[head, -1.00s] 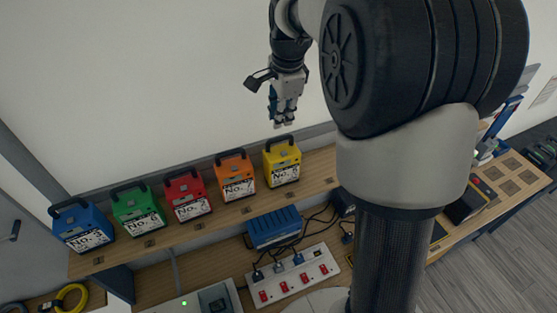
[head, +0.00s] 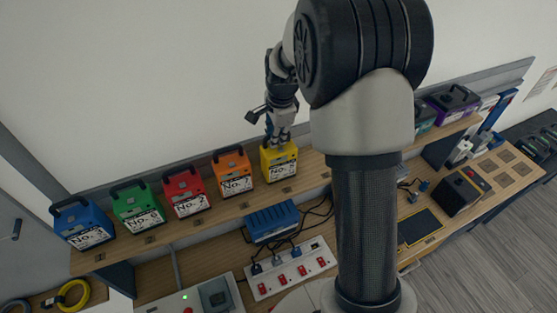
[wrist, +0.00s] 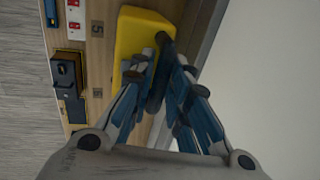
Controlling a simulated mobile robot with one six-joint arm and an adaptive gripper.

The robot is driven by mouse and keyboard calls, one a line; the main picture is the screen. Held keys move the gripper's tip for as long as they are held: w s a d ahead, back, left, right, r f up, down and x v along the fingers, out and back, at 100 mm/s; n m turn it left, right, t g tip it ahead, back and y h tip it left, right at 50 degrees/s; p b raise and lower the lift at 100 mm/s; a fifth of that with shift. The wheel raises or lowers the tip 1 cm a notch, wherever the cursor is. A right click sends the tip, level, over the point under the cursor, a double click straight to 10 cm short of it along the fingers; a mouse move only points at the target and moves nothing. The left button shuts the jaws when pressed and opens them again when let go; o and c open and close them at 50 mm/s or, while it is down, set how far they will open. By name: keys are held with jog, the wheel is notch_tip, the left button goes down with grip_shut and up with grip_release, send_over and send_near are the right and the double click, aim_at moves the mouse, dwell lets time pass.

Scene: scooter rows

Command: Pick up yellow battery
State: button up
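The yellow battery (head: 280,166) stands upright on the wooden shelf, at the right end of a row of coloured batteries. Its white label faces the room. In the wrist view the yellow battery (wrist: 140,35) lies just beyond my fingers, with its dark handle (wrist: 158,75) between them. My gripper (head: 277,142) points down at the top of the battery, and its fingers cover the handle in the head view. In the wrist view my gripper (wrist: 162,68) is open, with fingers spread either side of the handle. Whether they touch it is unclear.
The orange battery (head: 233,173) stands close to the left, then red (head: 185,193), green (head: 137,207) and blue (head: 83,224) ones. The wall is close behind. Below are a blue box (head: 272,222) and a power strip (head: 290,270) with cables.

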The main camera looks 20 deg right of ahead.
jog(key=shift+c, duration=0.5)
grip_shut()
